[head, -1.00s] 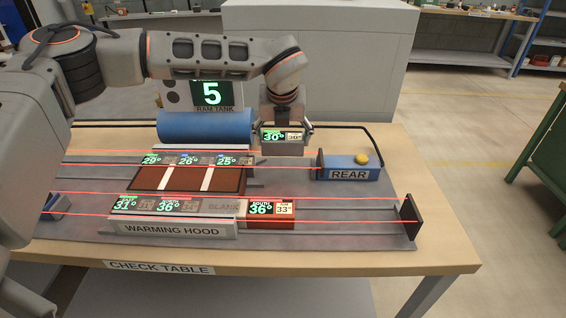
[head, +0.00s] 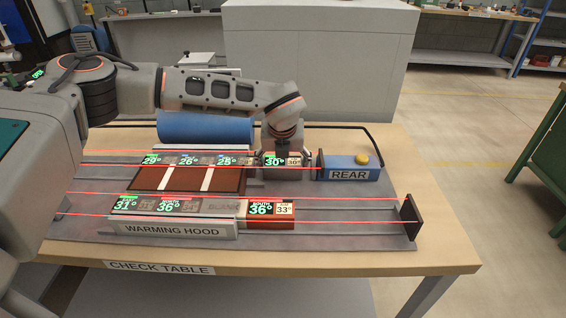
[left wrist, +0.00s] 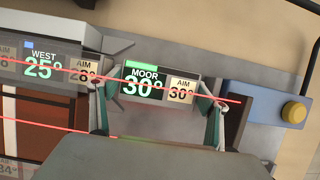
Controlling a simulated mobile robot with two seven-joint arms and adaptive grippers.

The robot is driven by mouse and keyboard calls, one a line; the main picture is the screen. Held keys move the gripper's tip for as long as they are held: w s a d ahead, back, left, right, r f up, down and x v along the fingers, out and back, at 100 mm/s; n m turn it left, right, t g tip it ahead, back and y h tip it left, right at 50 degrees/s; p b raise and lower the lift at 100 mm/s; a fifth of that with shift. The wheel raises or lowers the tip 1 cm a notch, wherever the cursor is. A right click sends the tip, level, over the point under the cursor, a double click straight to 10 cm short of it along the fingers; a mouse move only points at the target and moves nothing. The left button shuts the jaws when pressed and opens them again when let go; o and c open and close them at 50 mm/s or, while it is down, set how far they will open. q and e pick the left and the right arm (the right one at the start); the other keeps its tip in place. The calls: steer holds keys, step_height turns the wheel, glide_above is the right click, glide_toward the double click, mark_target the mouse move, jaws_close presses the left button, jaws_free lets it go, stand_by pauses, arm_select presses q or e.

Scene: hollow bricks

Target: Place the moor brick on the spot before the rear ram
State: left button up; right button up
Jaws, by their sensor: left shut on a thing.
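The moor brick (head: 281,172) is grey, with a display reading 30° and an aim label of 30°. It also shows in the left wrist view (left wrist: 142,84), labelled MOOR. My left gripper (head: 284,155) is shut on it from above; in the left wrist view its two fingers (left wrist: 156,108) flank the brick. The brick is in the rear lane, just left of the rear ram (head: 348,174), a blue block with a yellow button and a dark pusher plate. It is low, at about lane height; I cannot tell whether its underside touches the lane. My right gripper is not in view.
The west brick (left wrist: 45,62), reading 25°, lies left of the moor brick with a narrow gap. The warming hood (head: 172,228) and a red-brown south brick (head: 270,220) occupy the front lane. Red lines run along both lanes. A blue tank (head: 205,127) stands behind.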

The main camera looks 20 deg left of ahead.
arm_select(q)
steer(key=o, duration=1.2)
steer(key=shift+o, duration=0.2)
steer(key=shift+r, duration=0.45)
steer(key=v, duration=1.1)
steer(key=shift+s, duration=0.25)
steer(key=shift+d, duration=0.1)
